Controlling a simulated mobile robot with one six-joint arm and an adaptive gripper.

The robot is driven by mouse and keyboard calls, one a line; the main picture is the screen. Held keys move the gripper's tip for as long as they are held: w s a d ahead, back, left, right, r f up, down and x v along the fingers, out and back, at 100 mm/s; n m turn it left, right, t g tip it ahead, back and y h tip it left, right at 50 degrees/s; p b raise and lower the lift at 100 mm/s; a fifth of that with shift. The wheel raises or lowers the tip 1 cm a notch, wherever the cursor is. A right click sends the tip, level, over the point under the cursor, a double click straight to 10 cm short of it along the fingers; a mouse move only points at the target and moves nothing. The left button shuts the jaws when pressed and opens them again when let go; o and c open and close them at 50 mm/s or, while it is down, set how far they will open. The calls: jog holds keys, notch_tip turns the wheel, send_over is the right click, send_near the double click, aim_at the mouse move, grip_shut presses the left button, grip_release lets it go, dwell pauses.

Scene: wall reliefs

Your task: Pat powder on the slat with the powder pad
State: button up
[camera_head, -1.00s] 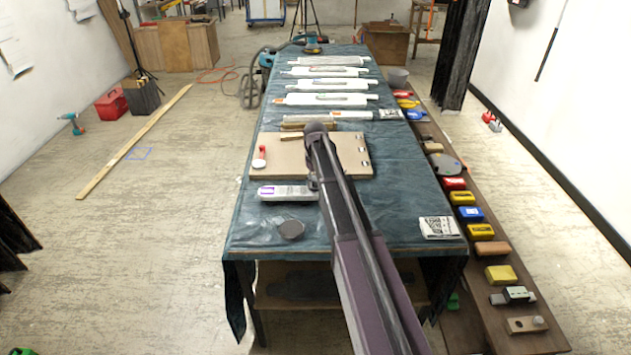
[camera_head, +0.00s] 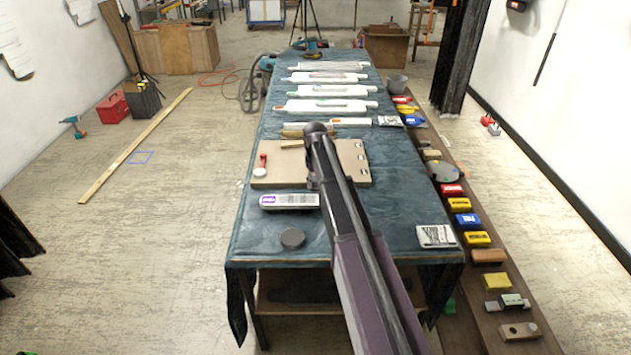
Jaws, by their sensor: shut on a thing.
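My arm reaches up over the table to a raised wrist joint. A small part of my gripper (camera_head: 313,181) shows beneath it, beside the front edge of a light brown board (camera_head: 285,180); the arm covers most of it. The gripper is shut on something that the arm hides. I cannot make out a powder pad in it. A narrow brown strip (camera_head: 292,144), perhaps the slat, lies at the back of the board, partly behind my arm. A red piece (camera_head: 263,160) and a white disc (camera_head: 260,173) lie at the board's left edge.
A grey labelled pack (camera_head: 290,202), a dark disc (camera_head: 292,238) and a printed packet (camera_head: 436,236) lie on the blue-covered table (camera_head: 385,220). White panels (camera_head: 325,106) lie farther back. A bench at the right holds colored blocks (camera_head: 466,221). Floor at the left is mostly free.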

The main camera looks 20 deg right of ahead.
jog(key=shift+r+p, duration=1.5)
jog(key=shift+r, duration=0.05)
